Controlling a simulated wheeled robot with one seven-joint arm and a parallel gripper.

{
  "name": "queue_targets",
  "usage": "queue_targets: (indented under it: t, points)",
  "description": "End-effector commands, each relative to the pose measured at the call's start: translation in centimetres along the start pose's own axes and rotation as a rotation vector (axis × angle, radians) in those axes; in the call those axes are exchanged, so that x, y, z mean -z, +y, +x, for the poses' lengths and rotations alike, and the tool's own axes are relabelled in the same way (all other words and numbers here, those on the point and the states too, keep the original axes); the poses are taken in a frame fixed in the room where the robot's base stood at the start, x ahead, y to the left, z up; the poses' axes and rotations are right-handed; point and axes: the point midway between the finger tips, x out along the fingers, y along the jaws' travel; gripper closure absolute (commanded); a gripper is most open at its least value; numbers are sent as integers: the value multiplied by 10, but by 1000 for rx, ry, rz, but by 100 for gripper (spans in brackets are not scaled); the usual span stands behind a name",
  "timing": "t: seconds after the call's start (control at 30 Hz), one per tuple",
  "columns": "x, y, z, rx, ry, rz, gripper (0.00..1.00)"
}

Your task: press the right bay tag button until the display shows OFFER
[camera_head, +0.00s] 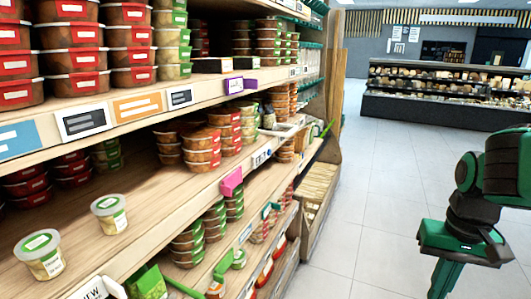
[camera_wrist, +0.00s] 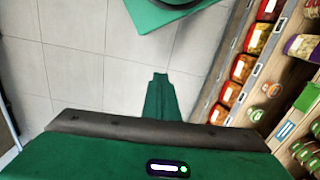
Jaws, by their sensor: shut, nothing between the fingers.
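My gripper (camera_head: 447,278) is at the right of the head view, over the aisle floor and well apart from the shelves. Its green fingers point down and are together, with nothing between them. In the wrist view the shut fingers (camera_wrist: 158,85) stand out in front of the palm. A small white tag with blue marks (camera_head: 262,157) sits on the middle shelf edge, farther along. Another white tag reading NEW (camera_head: 92,289) is at the bottom left, partly cut off. I cannot tell which tag is the right bay's, and no button or OFFER text is legible.
Wooden shelves (camera_head: 160,195) with stacked tubs fill the left. Pink (camera_head: 231,182) and purple (camera_head: 233,86) tags jut from the shelf edges. The tiled aisle (camera_head: 375,200) is clear. A dark display counter (camera_head: 440,112) stands at the back.

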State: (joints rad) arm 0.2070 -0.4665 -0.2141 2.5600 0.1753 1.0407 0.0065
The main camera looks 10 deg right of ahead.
Motion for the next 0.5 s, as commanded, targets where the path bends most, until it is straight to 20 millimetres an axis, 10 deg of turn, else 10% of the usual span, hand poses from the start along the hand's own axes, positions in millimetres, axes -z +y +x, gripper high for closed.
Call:
queue_targets:
  t: [0.3, 0.5]
  points:
    - [-4, 4, -5, 9, 27, -21, 100]
    - [60, -26, -4, 26, 180, -211, 100]
